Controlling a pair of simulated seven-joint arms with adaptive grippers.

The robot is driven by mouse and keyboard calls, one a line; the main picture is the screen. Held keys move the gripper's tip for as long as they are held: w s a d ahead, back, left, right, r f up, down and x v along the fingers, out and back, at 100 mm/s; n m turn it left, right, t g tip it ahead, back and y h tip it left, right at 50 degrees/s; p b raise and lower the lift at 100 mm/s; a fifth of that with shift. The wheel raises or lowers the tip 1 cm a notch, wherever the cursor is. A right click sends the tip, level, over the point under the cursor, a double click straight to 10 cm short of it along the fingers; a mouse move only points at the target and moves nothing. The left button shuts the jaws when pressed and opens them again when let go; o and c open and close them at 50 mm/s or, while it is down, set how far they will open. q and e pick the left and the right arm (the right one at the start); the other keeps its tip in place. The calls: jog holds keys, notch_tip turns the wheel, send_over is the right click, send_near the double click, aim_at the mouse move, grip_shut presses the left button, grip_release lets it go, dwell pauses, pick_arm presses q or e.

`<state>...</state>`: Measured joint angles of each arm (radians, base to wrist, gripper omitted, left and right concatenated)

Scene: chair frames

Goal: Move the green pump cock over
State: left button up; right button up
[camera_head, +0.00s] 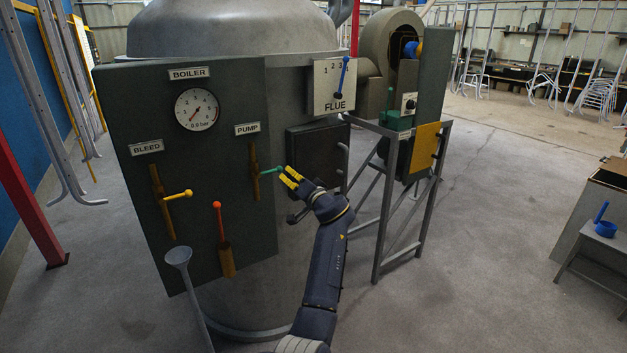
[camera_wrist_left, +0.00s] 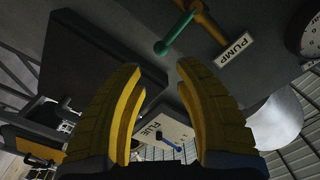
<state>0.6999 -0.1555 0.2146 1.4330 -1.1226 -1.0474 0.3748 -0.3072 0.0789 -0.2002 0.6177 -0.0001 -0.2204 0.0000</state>
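The green pump cock (camera_head: 270,170) sticks out sideways to the right from a brass pipe under the PUMP label (camera_head: 247,129) on the dark boiler panel. In the left wrist view the green lever (camera_wrist_left: 178,33) ends in a round knob, just beyond my fingertips. My left gripper (camera_head: 289,177) is close to the lever's knob end, at its right. In the left wrist view its yellow fingers (camera_wrist_left: 158,70) stand apart with nothing between them, so it is open. I cannot tell whether a finger touches the knob. My right gripper is not in view.
A yellow bleed lever (camera_head: 178,195) and a red-handled lever (camera_head: 219,220) are on the panel at left. The flue plate (camera_head: 335,85) with a blue lever is above right. A metal stand (camera_head: 385,215) is to the right. A grey funnel (camera_head: 178,257) stands in front.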

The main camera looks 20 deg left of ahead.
aim_at(281, 171)
pick_arm(q)
jog(key=shift+a+f, duration=0.1)
jog(key=shift+a, duration=0.45)
jog(key=shift+o, duration=0.5)
jog(key=x, duration=0.7)
jog(key=shift+a, duration=0.1)
jog(key=shift+f, duration=0.1)
jog(key=c, duration=0.5)
jog(key=shift+c, duration=0.2)
jog(key=shift+o, duration=0.8)
jog(key=shift+f, duration=0.3)
jog(key=o, duration=0.7)
jog(key=shift+w, duration=0.1)
jog(key=shift+c, duration=0.2)
jog(key=o, duration=0.3)
jog(key=shift+r, duration=0.25)
